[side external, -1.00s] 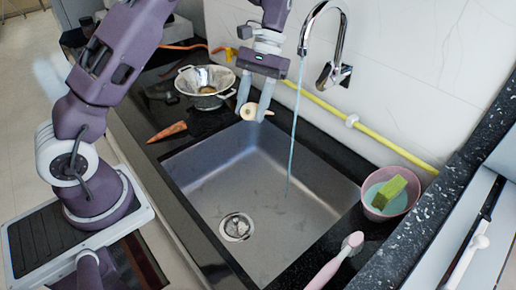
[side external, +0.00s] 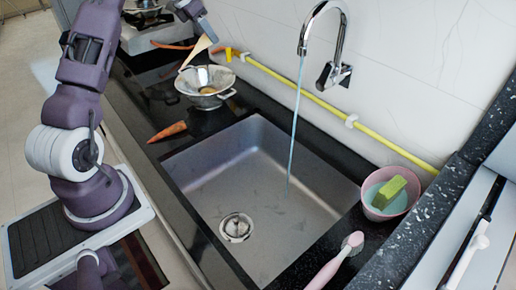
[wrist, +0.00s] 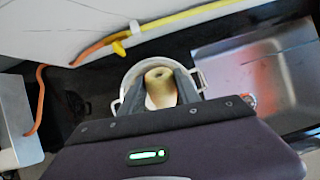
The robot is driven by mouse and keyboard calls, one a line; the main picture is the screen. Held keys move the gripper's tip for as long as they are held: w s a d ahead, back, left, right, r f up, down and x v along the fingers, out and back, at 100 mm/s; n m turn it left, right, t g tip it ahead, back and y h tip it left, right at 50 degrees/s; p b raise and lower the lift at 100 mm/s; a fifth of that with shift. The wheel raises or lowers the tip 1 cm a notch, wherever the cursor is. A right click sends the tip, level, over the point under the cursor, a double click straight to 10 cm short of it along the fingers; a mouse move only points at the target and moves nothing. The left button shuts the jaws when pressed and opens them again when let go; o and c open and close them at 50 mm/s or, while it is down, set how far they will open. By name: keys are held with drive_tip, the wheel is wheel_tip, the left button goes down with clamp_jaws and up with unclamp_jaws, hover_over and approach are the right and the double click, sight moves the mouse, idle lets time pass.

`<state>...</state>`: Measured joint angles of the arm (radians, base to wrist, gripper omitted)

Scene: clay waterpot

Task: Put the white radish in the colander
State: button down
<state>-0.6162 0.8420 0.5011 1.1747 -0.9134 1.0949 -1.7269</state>
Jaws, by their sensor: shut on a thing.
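The white radish (side external: 196,50) is a pale, tapered root, held tilted above the colander in the side view; it also shows end-on in the wrist view (wrist: 160,86). My gripper (wrist: 162,80) is shut on it, with a grey finger on either side. In the side view the gripper is at the top edge and partly cut off. The colander (side external: 183,82) is a white metal bowl with handles, standing on the black counter left of the sink. Something brownish lies inside it. In the wrist view its rim (wrist: 126,82) surrounds the radish, and my gripper hides its near part.
A carrot (side external: 167,131) lies on the counter in front of the colander. The sink (side external: 215,185) is to the right, under a running faucet (side external: 335,45). A yellow pipe (side external: 310,97) runs along the wall. A pink bowl (side external: 370,208) with a green sponge (side external: 389,192) stands at the right.

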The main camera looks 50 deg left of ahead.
drive_tip(key=shift+s+a+r+n, duration=0.1)
drive_tip(key=shift+a+n, duration=0.3)
drive_tip(key=shift+a, duration=0.2)
drive_tip(key=shift+a+f, duration=0.15)
drive_tip(key=shift+f, duration=2.8)
drive_tip(key=c, duration=0.8)
unclamp_jaws()
drive_tip(key=v, duration=0.7)
drive_tip(key=shift+s, duration=0.1)
drive_tip(key=shift+d, duration=0.25)
